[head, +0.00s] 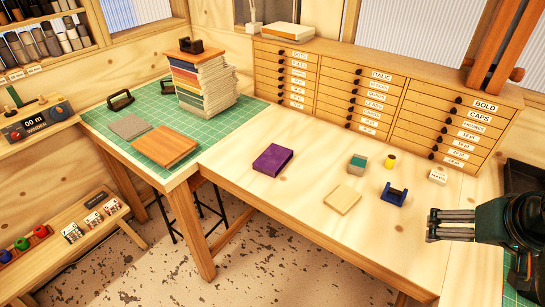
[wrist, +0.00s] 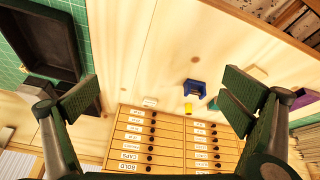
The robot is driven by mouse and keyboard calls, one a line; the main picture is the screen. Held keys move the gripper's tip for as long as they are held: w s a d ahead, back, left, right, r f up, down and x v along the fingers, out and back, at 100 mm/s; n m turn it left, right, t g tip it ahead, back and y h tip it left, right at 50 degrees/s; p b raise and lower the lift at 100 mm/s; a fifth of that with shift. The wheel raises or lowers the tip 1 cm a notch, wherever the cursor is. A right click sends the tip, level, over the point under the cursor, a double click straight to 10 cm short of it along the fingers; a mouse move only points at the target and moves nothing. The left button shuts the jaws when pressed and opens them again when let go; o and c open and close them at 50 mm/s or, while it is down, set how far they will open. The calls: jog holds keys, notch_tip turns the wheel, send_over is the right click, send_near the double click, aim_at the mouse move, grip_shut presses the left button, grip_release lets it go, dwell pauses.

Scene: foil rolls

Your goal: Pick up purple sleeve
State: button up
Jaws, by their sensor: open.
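The purple sleeve (head: 272,159) lies flat on the bare wooden bench top, left of the middle, in the head view. In the wrist view a purple piece, likely the same sleeve (wrist: 304,97), shows at the right edge, partly hidden behind a finger. My gripper (head: 433,226) is at the right of the head view, above the right part of the bench, far from the sleeve. In the wrist view my gripper (wrist: 160,98) has its fingers spread wide apart with nothing between them.
Drawers (head: 375,99) line the back. A book stack (head: 203,87) rises at left.

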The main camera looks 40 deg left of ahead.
jog(key=w+a+r+n+g+p, duration=0.2)
jog(key=w+a+r+n+p, duration=0.25)
jog(key=w+a, duration=0.75)
jog(key=n+g+h+p, duration=0.1)
jog(key=n+g+p, duration=0.3)
jog(key=n+p, duration=0.7)
send_over(273, 156)
jog(key=d, duration=0.1)
notch_tip(273, 156, down, 12)
jog(key=shift+w+f, duration=0.15)
jog(key=shift+f, duration=0.1)
jog(key=shift+s+a+f, duration=0.25)
jog(key=shift+a+f, duration=0.1)
jog(key=shift+a, duration=0.1)
jog(key=shift+f, duration=0.1)
jog(key=shift+f, duration=1.2)
jog(key=shift+f, duration=0.1)
